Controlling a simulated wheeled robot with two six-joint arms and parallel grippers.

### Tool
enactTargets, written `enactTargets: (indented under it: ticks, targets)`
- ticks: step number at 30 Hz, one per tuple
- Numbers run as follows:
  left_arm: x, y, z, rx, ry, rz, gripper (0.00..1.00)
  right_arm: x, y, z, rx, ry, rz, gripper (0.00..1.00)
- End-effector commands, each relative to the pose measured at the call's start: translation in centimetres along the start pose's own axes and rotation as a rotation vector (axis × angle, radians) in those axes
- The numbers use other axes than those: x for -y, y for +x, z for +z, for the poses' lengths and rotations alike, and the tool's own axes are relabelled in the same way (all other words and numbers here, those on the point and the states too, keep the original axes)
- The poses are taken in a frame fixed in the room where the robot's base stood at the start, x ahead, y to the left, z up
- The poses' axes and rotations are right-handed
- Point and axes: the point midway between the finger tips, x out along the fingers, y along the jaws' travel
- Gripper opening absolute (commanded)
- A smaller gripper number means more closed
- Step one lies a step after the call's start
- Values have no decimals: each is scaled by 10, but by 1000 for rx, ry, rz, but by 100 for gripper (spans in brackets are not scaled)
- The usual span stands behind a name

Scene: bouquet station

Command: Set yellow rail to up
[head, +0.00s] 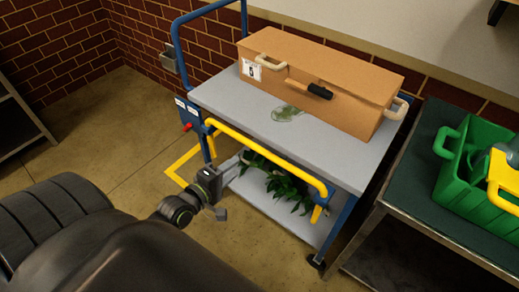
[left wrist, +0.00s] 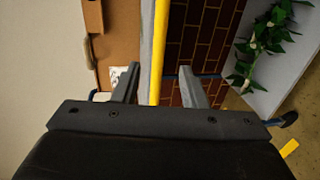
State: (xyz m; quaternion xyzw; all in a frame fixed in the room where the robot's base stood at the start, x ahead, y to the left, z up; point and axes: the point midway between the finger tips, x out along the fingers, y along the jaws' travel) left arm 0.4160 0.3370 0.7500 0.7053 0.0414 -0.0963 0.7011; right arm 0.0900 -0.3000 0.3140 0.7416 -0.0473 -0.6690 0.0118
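The yellow rail (head: 270,153) runs along the near side of a blue-framed grey cart, just below its top. In the left wrist view the rail (left wrist: 160,45) passes straight down between my two finger lines. My left gripper (head: 240,160) is close to the rail's near side in the head view, left of its middle. In the left wrist view my left gripper (left wrist: 160,70) is open, with a gap between each finger and the rail. Whether the rail lies fully between the fingertips I cannot tell. My right gripper is not in view.
The cart top (head: 222,98) holds a large brown box (head: 320,75) with handles. Green leafy stems (head: 275,180) lie on the lower shelf. A dark side table (head: 425,190) with a green crate (head: 460,175) stands to the right. Open floor lies left of the cart.

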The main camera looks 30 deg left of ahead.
Motion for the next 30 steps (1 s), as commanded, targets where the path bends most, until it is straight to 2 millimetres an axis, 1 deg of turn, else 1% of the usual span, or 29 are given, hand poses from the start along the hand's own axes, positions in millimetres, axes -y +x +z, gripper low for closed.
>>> enactTargets:
  ticks: [1, 12, 18, 21, 24, 30]
  targets:
    - [-1, 11, 0, 0, -1, 4, 39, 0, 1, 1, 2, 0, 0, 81]
    - [1, 81, 0, -1, 0, 1, 39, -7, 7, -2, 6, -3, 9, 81]
    - [1, 111, 0, -2, 1, 1, 39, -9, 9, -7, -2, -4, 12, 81]
    - [1, 120, 0, -2, 1, 0, 39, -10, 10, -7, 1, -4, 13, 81]
    - [1, 125, 0, -2, 1, -1, 39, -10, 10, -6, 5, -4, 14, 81]
    - [1, 127, 0, -2, 1, -1, 39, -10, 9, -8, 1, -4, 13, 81]
